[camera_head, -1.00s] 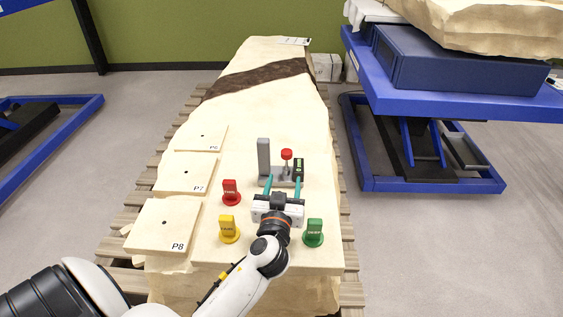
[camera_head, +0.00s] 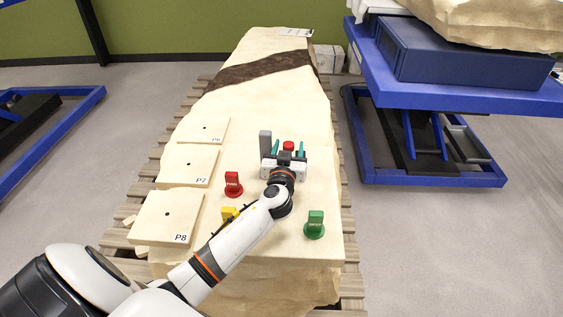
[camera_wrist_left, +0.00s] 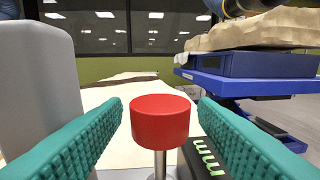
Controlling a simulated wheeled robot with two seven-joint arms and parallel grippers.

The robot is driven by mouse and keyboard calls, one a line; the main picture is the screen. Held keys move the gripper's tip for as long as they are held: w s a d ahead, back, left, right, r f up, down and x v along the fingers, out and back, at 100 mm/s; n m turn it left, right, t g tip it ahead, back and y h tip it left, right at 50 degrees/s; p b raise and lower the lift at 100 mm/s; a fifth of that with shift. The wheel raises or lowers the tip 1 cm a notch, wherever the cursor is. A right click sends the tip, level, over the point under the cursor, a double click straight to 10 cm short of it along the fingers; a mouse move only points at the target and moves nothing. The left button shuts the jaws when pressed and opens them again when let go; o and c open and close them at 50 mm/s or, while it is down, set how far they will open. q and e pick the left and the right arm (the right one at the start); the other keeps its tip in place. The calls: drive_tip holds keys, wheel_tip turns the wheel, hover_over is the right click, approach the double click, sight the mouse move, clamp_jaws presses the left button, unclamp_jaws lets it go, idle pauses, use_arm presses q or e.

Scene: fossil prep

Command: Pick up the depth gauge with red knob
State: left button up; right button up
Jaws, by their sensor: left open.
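The depth gauge has a red knob (camera_head: 288,146) on a thin metal stem and a tall grey post (camera_head: 265,143). It stands on the pale stone slab (camera_head: 245,119), mostly hidden behind my left gripper in the head view. My left gripper (camera_head: 288,150) is open, with its teal fingers on either side of the knob. In the left wrist view the red knob (camera_wrist_left: 160,121) sits between the fingers with a gap on each side. The grey post (camera_wrist_left: 38,85) is left of the left finger, and a black display (camera_wrist_left: 205,155) is partly hidden by the right finger.
Red (camera_head: 233,184), yellow (camera_head: 229,214) and green (camera_head: 315,225) tags stand on the slab nearer me. Square plates, including P7 (camera_head: 188,166) and P8 (camera_head: 165,217), lie along the left. A blue lift table (camera_head: 460,97) stands to the right.

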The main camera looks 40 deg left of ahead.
use_arm(q)
drive_tip(key=shift+c, duration=0.4)
clamp_jaws()
idle(0.9)
